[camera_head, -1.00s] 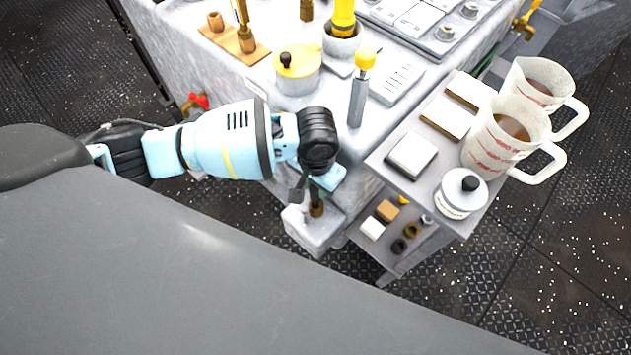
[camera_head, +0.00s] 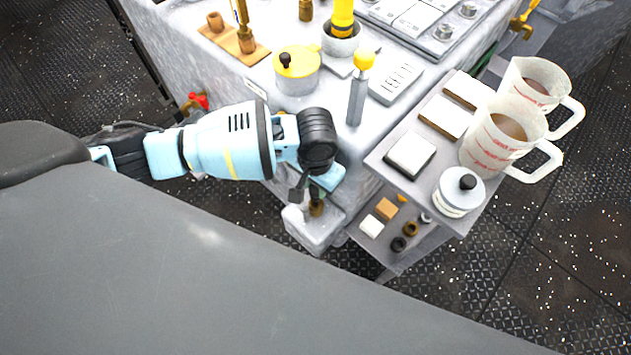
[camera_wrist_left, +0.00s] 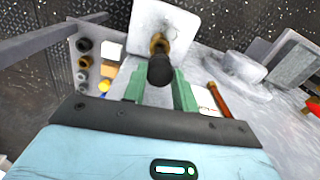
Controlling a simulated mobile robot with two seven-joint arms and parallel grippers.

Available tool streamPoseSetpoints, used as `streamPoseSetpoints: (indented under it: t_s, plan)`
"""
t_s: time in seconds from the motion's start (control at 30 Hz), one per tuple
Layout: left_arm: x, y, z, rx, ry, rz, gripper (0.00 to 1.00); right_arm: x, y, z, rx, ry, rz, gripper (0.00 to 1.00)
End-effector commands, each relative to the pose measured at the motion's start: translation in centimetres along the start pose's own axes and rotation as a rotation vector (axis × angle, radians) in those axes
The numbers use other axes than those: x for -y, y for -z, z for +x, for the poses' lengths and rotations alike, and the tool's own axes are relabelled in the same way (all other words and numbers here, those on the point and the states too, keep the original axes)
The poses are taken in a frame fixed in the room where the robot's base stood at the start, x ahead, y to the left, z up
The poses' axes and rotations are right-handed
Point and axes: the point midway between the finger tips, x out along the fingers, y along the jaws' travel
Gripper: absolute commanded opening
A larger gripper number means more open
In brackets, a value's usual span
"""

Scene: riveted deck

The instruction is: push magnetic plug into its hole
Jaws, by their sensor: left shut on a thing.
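My left gripper (camera_head: 311,188) reaches in from the left, over a small pale block (camera_head: 312,230) at the machine's front corner. In the left wrist view its green fingers (camera_wrist_left: 159,88) are closed on the black-headed magnetic plug (camera_wrist_left: 160,70). A brass-coloured piece (camera_wrist_left: 157,43) shows just beyond the black head, against the pale block (camera_wrist_left: 178,22). The brass also shows below the fingers in the head view (camera_head: 316,208). The hole is hidden behind the plug, and I cannot tell how deep the plug sits. My right gripper is not in view.
A shelf (camera_head: 385,160) to the right holds two measuring jugs (camera_head: 490,150) of brown liquid, a white lidded jar (camera_head: 459,195) and pale blocks. A lower shelf holds small parts. A yellow-topped lever (camera_head: 357,95) stands behind the gripper. A red valve (camera_head: 196,101) is at left.

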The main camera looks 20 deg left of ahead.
Motion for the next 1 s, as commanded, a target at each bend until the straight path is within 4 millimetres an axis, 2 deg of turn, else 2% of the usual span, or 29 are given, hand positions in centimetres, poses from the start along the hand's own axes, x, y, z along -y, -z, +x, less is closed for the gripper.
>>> streamPoseSetpoints:
  t_s: [1.0]
  plan:
    - [0.0,0.0,1.7,0.0,-0.001,-0.001,0.04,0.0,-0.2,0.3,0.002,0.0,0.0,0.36]
